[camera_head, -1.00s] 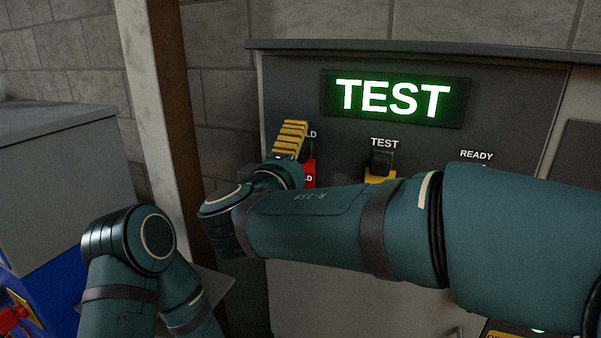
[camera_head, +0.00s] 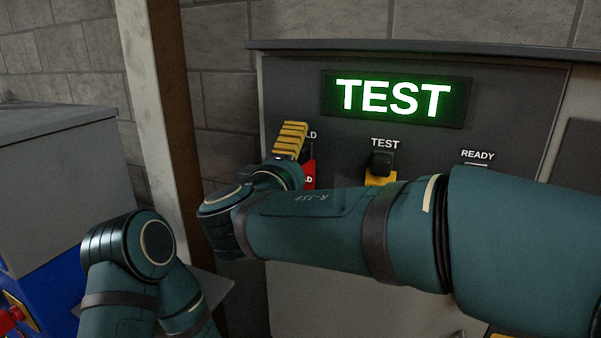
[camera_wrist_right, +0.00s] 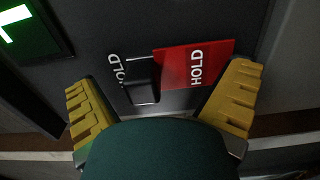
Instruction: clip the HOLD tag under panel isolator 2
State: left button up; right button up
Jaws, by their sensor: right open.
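The red HOLD tag (camera_wrist_right: 192,66) is at the panel, beside the dark switch (camera_wrist_right: 142,80) under the printed HOLD label. In the head view a strip of the tag (camera_head: 308,174) shows behind my right gripper (camera_head: 290,142).
The panel (camera_head: 330,240) has a lit green TEST display (camera_head: 393,99). The TEST switch (camera_head: 382,162) has a yellow piece (camera_head: 380,178) below it. My right forearm hides much of the panel's middle. A wooden post (camera_head: 160,120) and a grey-blue cabinet (camera_head: 60,190) stand left.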

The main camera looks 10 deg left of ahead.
jog(key=shift+s, duration=0.1)
jog(key=c, duration=1.7)
grip_shut()
jog(key=shift+s, duration=0.1)
jog(key=shift+s+a+b, duration=0.2)
jog(key=shift+s+b, duration=0.25)
jog(key=shift+s, duration=0.5)
jog(key=shift+s+a+b, duration=0.15)
jog(key=shift+s+b, duration=0.25)
jog(key=shift+s, duration=0.5)
jog(key=shift+s+a+b, duration=0.2)
jog(key=shift+s+b, duration=0.25)
jog(key=shift+s, duration=0.5)
